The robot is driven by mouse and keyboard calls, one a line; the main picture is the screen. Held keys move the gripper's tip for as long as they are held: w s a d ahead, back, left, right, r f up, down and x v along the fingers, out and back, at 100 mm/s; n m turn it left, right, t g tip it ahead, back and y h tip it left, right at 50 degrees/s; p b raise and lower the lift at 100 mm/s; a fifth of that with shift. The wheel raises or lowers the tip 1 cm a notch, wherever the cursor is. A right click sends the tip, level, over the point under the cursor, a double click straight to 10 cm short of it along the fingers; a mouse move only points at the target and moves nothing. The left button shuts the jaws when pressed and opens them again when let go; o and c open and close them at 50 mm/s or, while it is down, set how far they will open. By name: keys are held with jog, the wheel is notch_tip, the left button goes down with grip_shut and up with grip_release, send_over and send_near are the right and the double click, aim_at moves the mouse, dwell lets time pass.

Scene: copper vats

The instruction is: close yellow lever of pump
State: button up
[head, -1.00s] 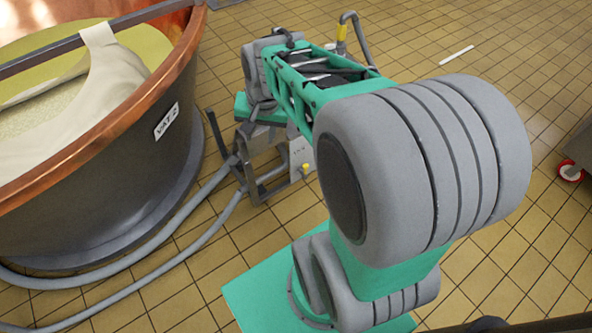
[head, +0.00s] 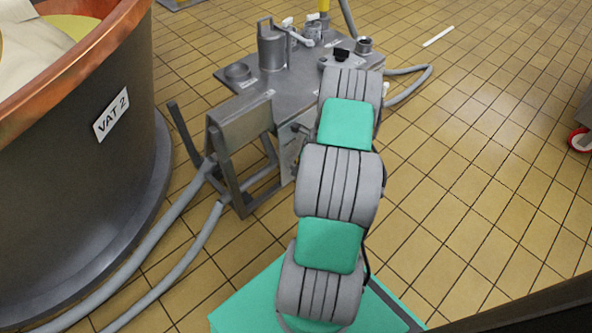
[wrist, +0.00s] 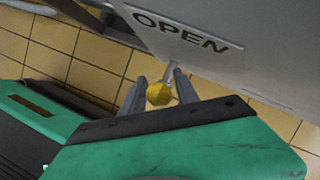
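The pump (head: 300,85) is a grey metal unit standing on the tiled floor, beyond my arm in the head view. In the wrist view, the lever's yellow knob (wrist: 158,94) sits between the two fingers of my gripper (wrist: 159,86). The fingers look open on either side of it, and I cannot tell whether they touch it. A thin grey stem runs up from the knob beside the grey panel. The panel carries an "OPEN" label (wrist: 185,32). My arm hides the gripper and the knob in the head view.
The copper-rimmed vat labelled VAT 2 (head: 110,115) stands at left. Grey hoses (head: 178,245) run along the floor between it and the pump. Another yellow part (head: 323,6) shows at the pump's far side. A red-and-white caster (head: 580,140) is at the right edge.

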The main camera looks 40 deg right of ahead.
jog(key=shift+w+a+f, duration=0.1)
jog(key=shift+w+f, duration=0.1)
jog(key=shift+f, duration=0.3)
grip_shut()
dwell(1.1)
